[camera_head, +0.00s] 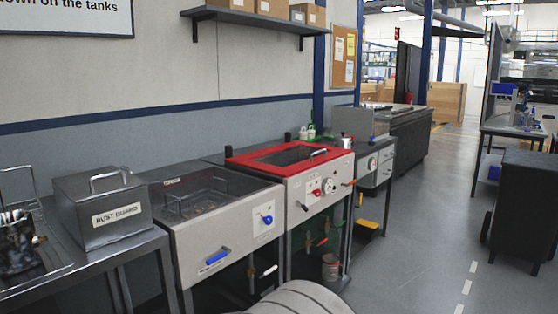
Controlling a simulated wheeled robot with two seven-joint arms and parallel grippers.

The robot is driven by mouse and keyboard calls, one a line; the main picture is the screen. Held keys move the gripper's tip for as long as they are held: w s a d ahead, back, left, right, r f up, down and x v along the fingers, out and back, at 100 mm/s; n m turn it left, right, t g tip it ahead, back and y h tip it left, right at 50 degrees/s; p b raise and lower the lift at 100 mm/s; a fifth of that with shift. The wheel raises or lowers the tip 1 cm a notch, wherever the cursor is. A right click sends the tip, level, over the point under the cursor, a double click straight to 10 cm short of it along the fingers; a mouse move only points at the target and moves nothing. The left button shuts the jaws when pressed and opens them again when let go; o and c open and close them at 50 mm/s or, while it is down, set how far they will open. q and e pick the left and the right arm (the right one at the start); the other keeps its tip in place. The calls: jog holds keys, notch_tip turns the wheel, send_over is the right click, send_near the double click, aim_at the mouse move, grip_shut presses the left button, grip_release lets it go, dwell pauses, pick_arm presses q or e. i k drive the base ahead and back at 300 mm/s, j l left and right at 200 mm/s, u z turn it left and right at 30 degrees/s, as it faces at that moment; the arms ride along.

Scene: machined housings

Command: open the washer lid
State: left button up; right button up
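A red-topped grey machine (318,192) stands mid-picture against the wall; no label naming the washer is readable. A dark flat panel (288,155) lies level inside its red frame, with a small bar handle (318,152) at its right part. It looks like a closed lid, but this is hard to tell at this size. Its front has a red knob, a white knob and a lever with a red grip. Neither of my grippers is in view.
Left of it is a grey tank (222,235) with a wire basket inside and a blue knob. Further left are a lidded "RUST GUARD" box (100,208) and dark metal parts (18,245) on a wire rack. The floor (415,240) at right is clear up to a dark cabinet (525,205).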

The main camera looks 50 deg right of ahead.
aim_at(245, 159)
jog(key=z, duration=1.65)
